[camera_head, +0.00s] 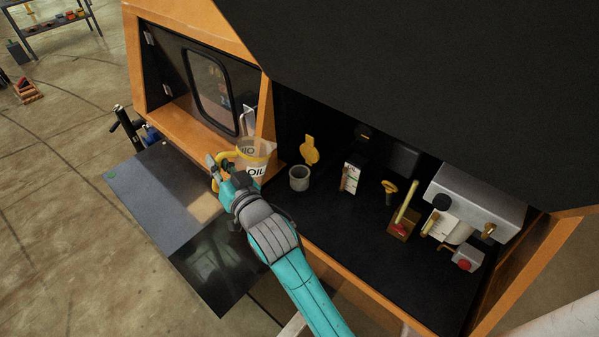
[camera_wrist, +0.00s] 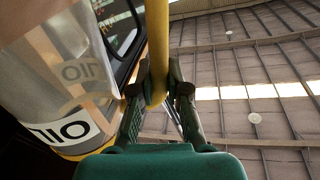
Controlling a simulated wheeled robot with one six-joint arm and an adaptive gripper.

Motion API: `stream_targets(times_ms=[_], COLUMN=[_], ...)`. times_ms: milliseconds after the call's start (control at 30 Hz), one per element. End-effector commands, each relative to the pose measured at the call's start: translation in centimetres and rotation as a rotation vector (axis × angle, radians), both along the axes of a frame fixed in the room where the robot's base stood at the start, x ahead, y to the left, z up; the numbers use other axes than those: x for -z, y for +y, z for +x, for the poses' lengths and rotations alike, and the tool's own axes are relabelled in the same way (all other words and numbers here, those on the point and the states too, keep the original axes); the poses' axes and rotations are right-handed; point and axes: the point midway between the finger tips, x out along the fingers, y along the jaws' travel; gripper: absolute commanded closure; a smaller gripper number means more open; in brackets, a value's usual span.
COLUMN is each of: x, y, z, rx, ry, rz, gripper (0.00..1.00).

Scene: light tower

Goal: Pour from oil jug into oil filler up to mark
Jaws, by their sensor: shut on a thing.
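The oil jug (camera_head: 258,150) is a clear container with a white OIL label and a yellow handle, held roughly upright at the left end of the dark engine bay. In the wrist view the jug (camera_wrist: 60,75) fills the left side, and its yellow handle (camera_wrist: 157,45) runs between my fingers. My gripper (camera_head: 216,168) is shut on that handle; it also shows in the wrist view (camera_wrist: 160,95). The oil filler (camera_head: 299,178) is a grey open cup just right of the jug. Its yellow cap (camera_head: 310,149) stands raised behind it. The fill mark and oil level cannot be made out.
The black hood (camera_head: 430,80) overhangs the bay. Right of the filler stand a white-labelled block (camera_head: 351,177), a yellow dipstick handle (camera_head: 389,187), a small lever box (camera_head: 403,222) and a grey box (camera_head: 477,195). An orange frame post (camera_head: 266,110) rises beside the jug.

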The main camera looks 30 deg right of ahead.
Motion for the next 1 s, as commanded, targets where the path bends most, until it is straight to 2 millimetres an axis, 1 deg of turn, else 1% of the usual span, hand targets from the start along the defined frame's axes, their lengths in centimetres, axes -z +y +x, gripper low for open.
stream_targets(times_ms=[67,367,667,1000], x=[-0.4,-1.2,-1.6,-1.6], y=[-0.4,-2.2,-4.4,-5.8], z=[0.0,-0.2,-0.4,-0.6], rx=[0.0,0.0,0.001,-0.001], ry=[-0.006,-0.02,-0.035,-0.051], rz=[0.038,0.187,0.337,0.504], gripper=[1.0,1.0,1.0,1.0])
